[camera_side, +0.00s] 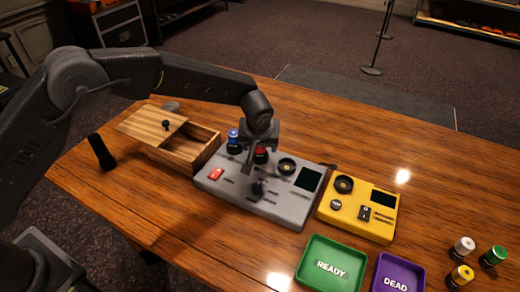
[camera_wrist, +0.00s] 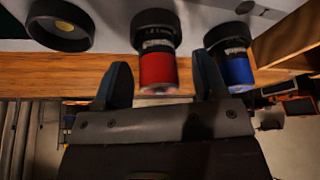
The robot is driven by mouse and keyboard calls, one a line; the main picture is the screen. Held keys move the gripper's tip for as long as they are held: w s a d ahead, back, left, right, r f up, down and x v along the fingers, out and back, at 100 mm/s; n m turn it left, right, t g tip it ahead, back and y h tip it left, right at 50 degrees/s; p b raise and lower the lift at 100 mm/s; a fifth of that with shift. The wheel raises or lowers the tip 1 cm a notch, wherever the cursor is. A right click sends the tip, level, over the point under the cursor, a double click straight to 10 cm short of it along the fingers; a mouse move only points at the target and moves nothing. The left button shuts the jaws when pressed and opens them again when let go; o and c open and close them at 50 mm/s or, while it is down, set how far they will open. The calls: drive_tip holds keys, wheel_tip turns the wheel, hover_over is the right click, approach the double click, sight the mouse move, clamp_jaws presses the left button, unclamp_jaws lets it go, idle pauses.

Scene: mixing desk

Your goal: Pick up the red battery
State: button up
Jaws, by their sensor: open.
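The red battery (camera_wrist: 157,70) stands on the grey console (camera_side: 283,209), its lower part dark. In the side view the red battery (camera_side: 261,156) is partly hidden by my gripper (camera_side: 262,152). In the wrist view my gripper (camera_wrist: 162,66) is open, with one finger on each side of the red battery. A gap shows on both sides, so neither finger appears to touch it. The blue battery (camera_side: 233,138) stands to its left in the side view. The blue battery (camera_wrist: 239,68) is just outside the finger on the right in the wrist view.
A wooden box (camera_side: 187,158) with a sliding lid is left of the console. A yellow tester (camera_side: 350,214), a green READY tray (camera_side: 304,270) and a purple DEAD tray (camera_side: 420,270) are to the right.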

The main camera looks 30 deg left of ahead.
drive_tip(key=shift+w+f, duration=0.15)
drive_tip(key=shift+f, duration=0.15)
drive_tip(key=shift+c, duration=0.3)
drive_tip(key=c, duration=1)
